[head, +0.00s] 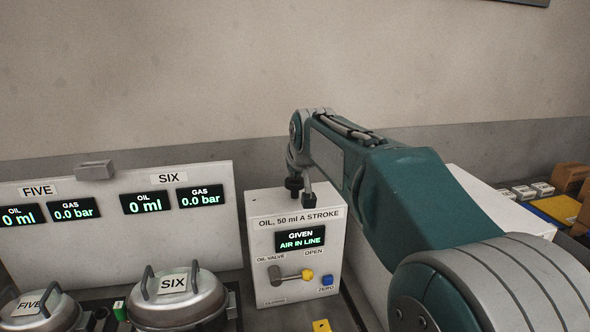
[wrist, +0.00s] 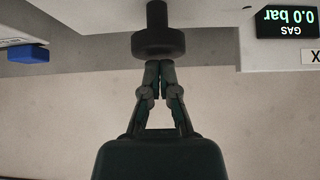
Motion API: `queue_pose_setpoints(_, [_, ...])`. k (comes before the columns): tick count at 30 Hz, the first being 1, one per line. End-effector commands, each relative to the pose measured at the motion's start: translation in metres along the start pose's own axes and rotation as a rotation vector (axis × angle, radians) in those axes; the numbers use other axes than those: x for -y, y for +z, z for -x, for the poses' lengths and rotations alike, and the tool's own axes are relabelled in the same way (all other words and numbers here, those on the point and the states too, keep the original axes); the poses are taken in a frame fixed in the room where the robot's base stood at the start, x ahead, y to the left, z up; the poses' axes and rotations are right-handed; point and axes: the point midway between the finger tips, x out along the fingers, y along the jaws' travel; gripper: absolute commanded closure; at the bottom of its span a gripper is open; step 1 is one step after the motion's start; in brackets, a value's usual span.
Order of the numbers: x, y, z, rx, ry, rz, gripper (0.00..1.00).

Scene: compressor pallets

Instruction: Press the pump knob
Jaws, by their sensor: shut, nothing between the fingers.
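The pump knob is black with a wide round head on a stem. It stands on top of the white oil box (head: 263,228) in the head view, where the knob (head: 293,184) is small and partly crowded by my arm's end. The wrist view is upside down and shows the knob (wrist: 158,43) close up. My gripper (wrist: 160,64) is shut and empty, with its fingertips together right at the knob's head. They look touching or almost touching; I cannot tell which. In the head view the fingers are too small to make out clearly.
The oil box display (head: 300,239) reads "GIVEN AIR IN LINE". Below it are the oil valve lever (head: 291,276) with a yellow tip and a blue zero button (head: 327,281). Left is a panel (head: 110,235) with pots FIVE (head: 40,311) and SIX (head: 178,299).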

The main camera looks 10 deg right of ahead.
Motion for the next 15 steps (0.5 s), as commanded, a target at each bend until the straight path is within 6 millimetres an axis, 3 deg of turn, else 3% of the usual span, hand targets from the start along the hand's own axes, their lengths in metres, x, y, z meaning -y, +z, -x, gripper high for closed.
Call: queue_pose_setpoints(15, [0.000,0.022,-0.023,0.005,0.000,0.000,1.00])
